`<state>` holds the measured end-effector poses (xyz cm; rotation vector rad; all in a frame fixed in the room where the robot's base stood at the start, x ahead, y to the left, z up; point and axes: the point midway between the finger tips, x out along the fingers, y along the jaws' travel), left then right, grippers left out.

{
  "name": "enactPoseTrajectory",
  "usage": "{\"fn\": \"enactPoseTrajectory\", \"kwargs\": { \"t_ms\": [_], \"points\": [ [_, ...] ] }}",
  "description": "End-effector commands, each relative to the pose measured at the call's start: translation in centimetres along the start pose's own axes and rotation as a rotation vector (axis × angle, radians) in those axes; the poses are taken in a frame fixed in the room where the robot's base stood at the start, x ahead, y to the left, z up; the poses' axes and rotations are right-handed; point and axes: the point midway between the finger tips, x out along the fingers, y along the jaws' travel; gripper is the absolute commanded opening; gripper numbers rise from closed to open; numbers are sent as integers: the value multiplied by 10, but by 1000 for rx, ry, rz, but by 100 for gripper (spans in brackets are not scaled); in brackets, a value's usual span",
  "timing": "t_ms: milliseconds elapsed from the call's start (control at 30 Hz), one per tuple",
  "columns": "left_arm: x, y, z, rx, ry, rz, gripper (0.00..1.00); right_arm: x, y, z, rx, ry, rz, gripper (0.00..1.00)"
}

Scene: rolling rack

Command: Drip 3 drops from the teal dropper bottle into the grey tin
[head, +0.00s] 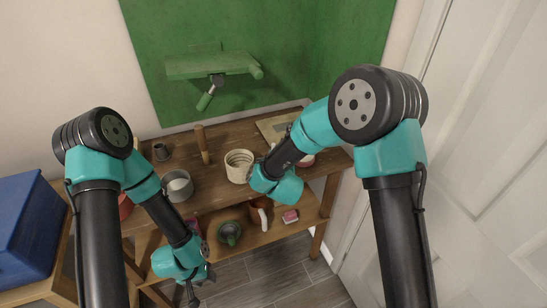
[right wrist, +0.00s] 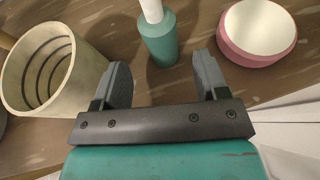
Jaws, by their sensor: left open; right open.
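The teal dropper bottle (right wrist: 158,42) stands upright on the wooden top in the right wrist view, its white upper part cut off by the frame edge. In the head view my right arm hides it. My right gripper (right wrist: 160,72) is open and empty, its fingers on either side of the space just in front of the bottle. A grey tin (head: 178,194) with a pale inside stands on the rack's top shelf, left of the middle in the head view. My left gripper (head: 197,288) is open and empty, low in front of the rack, apart from the tin.
A cream ringed pot (head: 239,166) stands close left of my right gripper. A pink-and-white round container (right wrist: 258,30) is to its right. The lower shelf holds a green bowl (head: 229,233).

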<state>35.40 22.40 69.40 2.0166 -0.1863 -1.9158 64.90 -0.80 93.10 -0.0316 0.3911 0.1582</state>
Motion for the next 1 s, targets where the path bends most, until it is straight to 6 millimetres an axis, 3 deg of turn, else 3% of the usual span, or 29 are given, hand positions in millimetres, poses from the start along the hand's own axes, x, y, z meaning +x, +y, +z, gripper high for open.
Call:
{"fn": "enactPoseTrajectory", "kwargs": {
  "t_ms": [433,800,1000],
  "points": [
    [0,0,0,0,0,0,43,7,0,0,0,1,0,67],
    [0,0,0,0,0,0,43,50,-2,0,0,1,-2,67],
    [0,0,0,0,0,0,43,56,-3,0,0,2,-1,67]
  ]
}}
